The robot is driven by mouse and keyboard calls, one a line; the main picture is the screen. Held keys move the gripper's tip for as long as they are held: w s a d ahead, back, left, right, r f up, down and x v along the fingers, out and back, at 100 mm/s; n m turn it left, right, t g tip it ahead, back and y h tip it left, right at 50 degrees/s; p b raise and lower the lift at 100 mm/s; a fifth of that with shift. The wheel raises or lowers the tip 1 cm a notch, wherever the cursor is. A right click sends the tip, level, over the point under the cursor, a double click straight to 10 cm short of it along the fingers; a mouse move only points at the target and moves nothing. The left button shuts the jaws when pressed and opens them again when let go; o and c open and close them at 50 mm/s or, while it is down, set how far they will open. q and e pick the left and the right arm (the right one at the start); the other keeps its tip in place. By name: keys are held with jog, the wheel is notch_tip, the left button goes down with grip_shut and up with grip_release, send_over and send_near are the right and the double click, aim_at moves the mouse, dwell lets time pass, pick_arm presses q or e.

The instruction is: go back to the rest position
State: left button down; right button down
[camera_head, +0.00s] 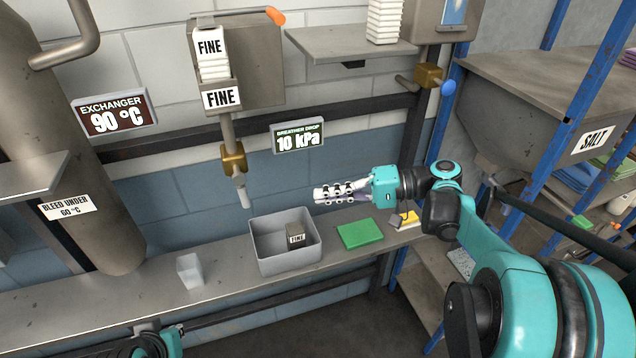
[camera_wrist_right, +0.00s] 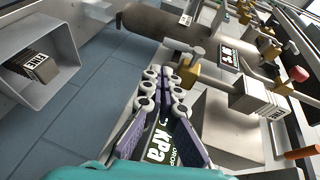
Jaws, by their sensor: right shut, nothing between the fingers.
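My right gripper (camera_head: 319,194) is shut and empty. It reaches in from the right and hovers above the bench, to the upper right of a grey bin (camera_head: 284,271). In the right wrist view its two fingers (camera_wrist_right: 169,76) lie close together at the tips with nothing between them. A small dark block labelled FINE (camera_head: 295,234) sits inside the bin, and it also shows in the wrist view (camera_wrist_right: 38,66).
A green block (camera_head: 360,233) and a yellow-and-white item (camera_head: 404,220) lie on the bench (camera_head: 130,308) below my right gripper. A small translucent cup (camera_head: 190,270) stands left of the bin. A pipe nozzle (camera_head: 242,191) hangs above the bin. Blue rack posts (camera_head: 430,130) stand at right.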

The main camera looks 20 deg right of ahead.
jog(key=s+a+f+h+b, duration=0.3)
jog(key=s+f+h+b, duration=0.1)
jog(key=f, duration=0.5)
jog(key=s+a+f+h+b, duration=0.3)
jog(key=s+f+h, duration=0.1)
jog(key=f, duration=0.4)
jog(key=s+d+f+n+t+h+b, duration=0.1)
jog(key=s+d+f+n+h+b, duration=0.2)
jog(key=f, duration=0.7)
jog(key=s+d+h+b, duration=0.2)
jog(key=s+h, duration=0.1)
jog(key=shift+d+t+h, duration=0.3)
